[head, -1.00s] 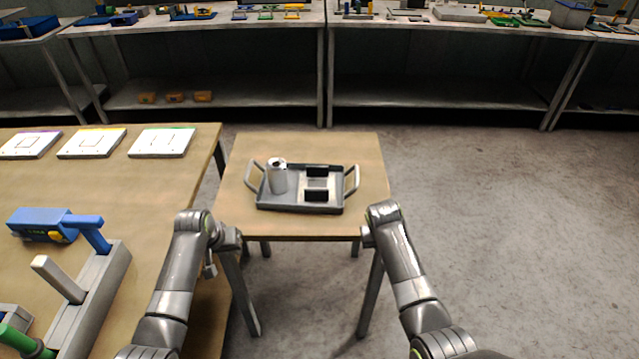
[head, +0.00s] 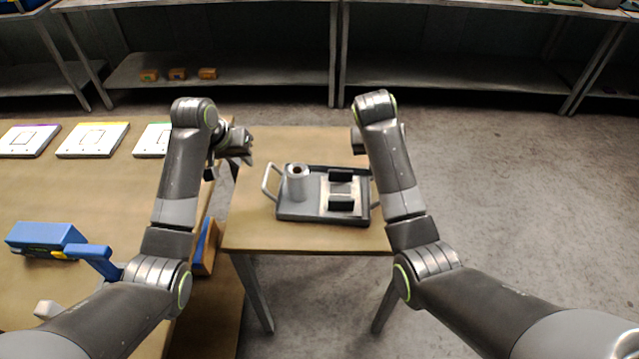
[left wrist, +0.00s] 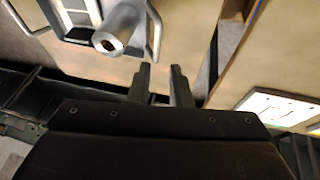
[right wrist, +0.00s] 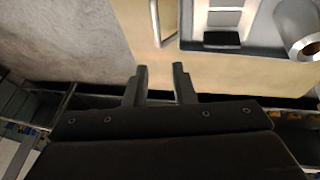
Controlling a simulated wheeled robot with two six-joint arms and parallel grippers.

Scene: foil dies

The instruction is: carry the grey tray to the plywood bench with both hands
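The grey tray (head: 300,217) rests on a small plywood-topped table (head: 300,240), with a light handle at each end. On it stand a pale grey cylinder (head: 298,186) with a hole in its top and a light block with two black parts (head: 341,190). My left gripper (head: 245,150) is above the table's left side, up and left of the left handle (head: 267,180). In the left wrist view its fingers (left wrist: 160,70) are apart and empty, clear of the handle. My right gripper's fingers (right wrist: 160,70) are apart and empty, near the right handle (right wrist: 160,22). My right arm partly hides that handle in the head view.
A larger wooden bench (head: 120,190) stands at left, holding flat white boards (head: 93,140) and a blue tool (head: 48,238). Long shelved benches (head: 230,60) line the back wall. The floor (head: 500,190) at right is clear.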

